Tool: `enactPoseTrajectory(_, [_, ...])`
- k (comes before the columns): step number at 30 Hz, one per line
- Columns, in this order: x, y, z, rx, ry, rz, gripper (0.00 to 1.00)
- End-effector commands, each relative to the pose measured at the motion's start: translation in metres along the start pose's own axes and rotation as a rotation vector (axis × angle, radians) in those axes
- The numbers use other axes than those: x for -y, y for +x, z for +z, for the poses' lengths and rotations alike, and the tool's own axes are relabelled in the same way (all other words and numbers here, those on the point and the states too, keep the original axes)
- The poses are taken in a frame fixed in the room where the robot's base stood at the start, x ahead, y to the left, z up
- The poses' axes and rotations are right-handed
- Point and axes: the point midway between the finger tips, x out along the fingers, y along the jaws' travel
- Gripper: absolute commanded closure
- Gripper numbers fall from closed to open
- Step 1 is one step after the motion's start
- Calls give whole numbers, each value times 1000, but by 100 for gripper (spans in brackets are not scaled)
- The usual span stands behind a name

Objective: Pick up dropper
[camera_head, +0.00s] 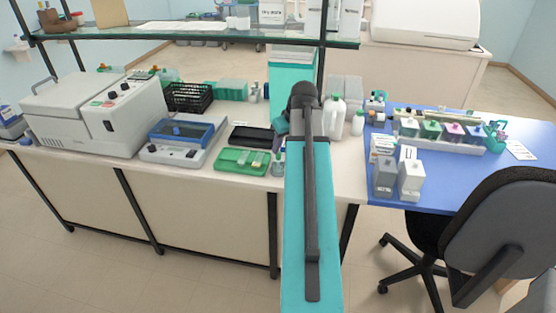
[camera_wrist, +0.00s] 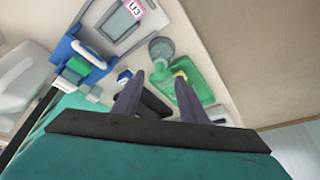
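In the head view, the gripper end (camera_head: 281,126) is above the bench, mostly hidden behind my arm. A small clear vessel (camera_head: 278,168) stands at the right end of a green tray (camera_head: 228,166). A round greyish vessel (camera_wrist: 161,47) beside the green tray (camera_wrist: 206,88) in the wrist view seems to be the same one, beyond my fingertips. I cannot clearly make out a dropper; it may be in or at this vessel.
A black tray (camera_head: 251,136) lies behind the green tray. A blue-and-grey device (camera_head: 186,136) stands to the left. White bottles (camera_head: 334,117) stand right of my arm. A glass shelf (camera_head: 190,35) spans above the bench. The bench's front edge is close to the green tray.

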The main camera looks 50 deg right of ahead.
Motion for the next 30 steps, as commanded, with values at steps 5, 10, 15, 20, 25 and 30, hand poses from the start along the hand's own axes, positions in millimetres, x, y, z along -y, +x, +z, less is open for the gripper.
enactPoseTrajectory(5, [0,0,0,0,0,0,61])
enactPoseTrajectory(10, [0,1,0,0,0,-1,61])
enactPoseTrajectory(15, [0,7,-1,2,0,-2,61])
enactPoseTrajectory(20, [0,17,-2,2,0,-2,61])
enactPoseTrajectory(25, [0,30,-4,2,0,-1,61])
enactPoseTrajectory(30, [0,44,-4,1,0,-1,61])
